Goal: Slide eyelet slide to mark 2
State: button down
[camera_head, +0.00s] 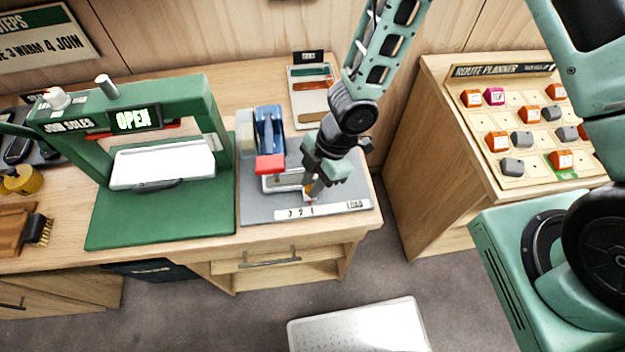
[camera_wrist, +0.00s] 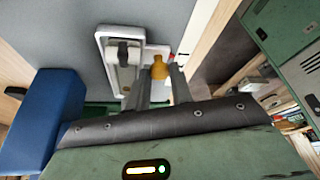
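The eyelet press (camera_head: 268,135), blue with a red handle end (camera_head: 270,164), stands on a grey mat. Its white slide (camera_head: 283,182) lies low on the mat; it also shows in the wrist view (camera_wrist: 118,55). A small orange-yellow knob (camera_wrist: 159,67) sits at the slide's side. My gripper (camera_head: 309,191) is pointed down at the knob. In the wrist view its fingers (camera_wrist: 158,84) stand apart on either side of the knob, with a narrow gap visible. A white strip (camera_head: 330,209) in front reads 3, 2, 1 and LOAD; the knob appears behind mark 1.
A green sole press (camera_head: 215,95) showing OPEN stands on the left. A route planner board (camera_head: 510,130) is on the right desk. The mat right of my gripper is clear.

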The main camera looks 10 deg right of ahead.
jog(key=shift+w+a+p, duration=0.1)
jog(key=shift+a+p, duration=0.25)
jog(key=shift+a, duration=0.95)
jog(key=c, duration=1.3)
grip_release()
jog(key=shift+o, duration=0.2)
jog(key=p+v, duration=0.2)
jog(key=v, duration=1.5)
jog(key=shift+d+r, duration=0.15)
jog(key=shift+r, duration=0.05)
jog(key=s+d+r+m+h+b, duration=0.1)
jog(key=s+m+b, duration=0.4)
jog(key=s+m, duration=0.2)
jog(key=s+d+r+m+t+h+b, duration=0.1)
jog(key=s+d+r+m+h+b, duration=0.1)
jog(key=s+m+b, duration=0.4)
jog(key=shift+s+d+m+t+h, duration=0.3)
jog(key=shift+s+m, duration=0.5)
jog(key=shift+s, duration=0.35)
